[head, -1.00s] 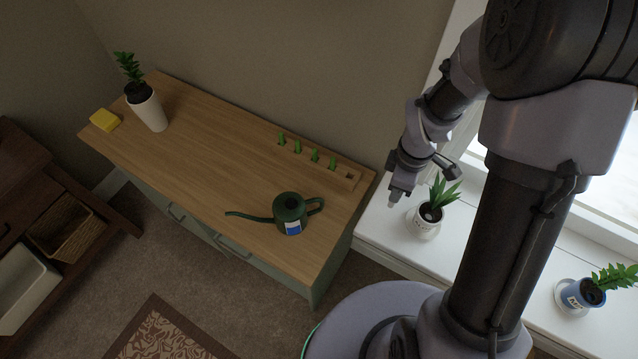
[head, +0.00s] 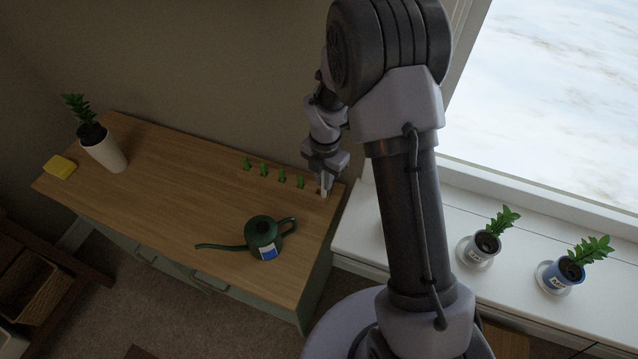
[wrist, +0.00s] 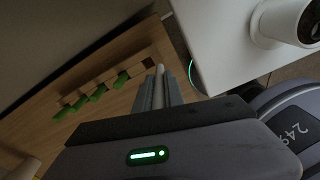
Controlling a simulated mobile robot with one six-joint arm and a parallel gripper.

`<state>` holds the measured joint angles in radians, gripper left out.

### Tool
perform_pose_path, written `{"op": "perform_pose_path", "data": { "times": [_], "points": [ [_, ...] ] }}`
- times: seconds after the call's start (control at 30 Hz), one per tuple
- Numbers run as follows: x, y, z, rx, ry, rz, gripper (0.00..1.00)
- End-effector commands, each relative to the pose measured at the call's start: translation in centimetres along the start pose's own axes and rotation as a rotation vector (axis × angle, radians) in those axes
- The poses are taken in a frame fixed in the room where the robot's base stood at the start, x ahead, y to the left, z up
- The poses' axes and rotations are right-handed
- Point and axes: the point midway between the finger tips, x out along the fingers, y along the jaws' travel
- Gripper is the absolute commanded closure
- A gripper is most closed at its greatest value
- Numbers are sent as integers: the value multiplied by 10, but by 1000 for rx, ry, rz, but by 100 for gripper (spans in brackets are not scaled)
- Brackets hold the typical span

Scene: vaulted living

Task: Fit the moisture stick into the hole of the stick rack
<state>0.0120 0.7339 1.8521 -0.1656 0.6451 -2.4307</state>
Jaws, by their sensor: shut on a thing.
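My gripper (head: 323,181) is over the right end of the stick rack (head: 311,188) on the wooden cabinet. It is shut on the moisture stick, whose pale lower part (head: 323,191) shows below the fingers. In the wrist view the fingers (wrist: 158,92) point at the rack, with the pale stick (wrist: 160,70) between them. A dark open hole (wrist: 147,62) shows at the rack's end, just left of the stick's tip. Several green-topped sticks (head: 282,175) stand in the other holes. I cannot tell whether the tip touches the rack.
A green watering can (head: 262,232) stands on the cabinet top (head: 180,185) in front of the rack. A white potted plant (head: 105,152) and a yellow sponge (head: 60,167) are at the left end. Potted plants (head: 487,243) stand on the white sill at right.

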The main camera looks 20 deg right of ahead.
Motion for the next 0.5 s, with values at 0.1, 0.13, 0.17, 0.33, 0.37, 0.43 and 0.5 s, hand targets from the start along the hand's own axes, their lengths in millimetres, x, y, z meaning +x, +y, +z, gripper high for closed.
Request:
{"op": "perform_pose_path", "data": {
  "times": [0.1, 0.13, 0.17, 0.33, 0.37, 0.43, 0.5],
  "points": [
    [2, 12, 6, 1, 0, 0, 100],
    [2, 14, 7, 1, -1, 1, 100],
    [2, 17, 8, 1, -1, 1, 100],
    [31, 22, 10, 1, 1, -2, 100],
    [37, 22, 10, 1, 1, -1, 100],
    [40, 22, 10, 2, 1, -1, 100],
    [38, 22, 10, 2, 0, 0, 100]
  ]
}}
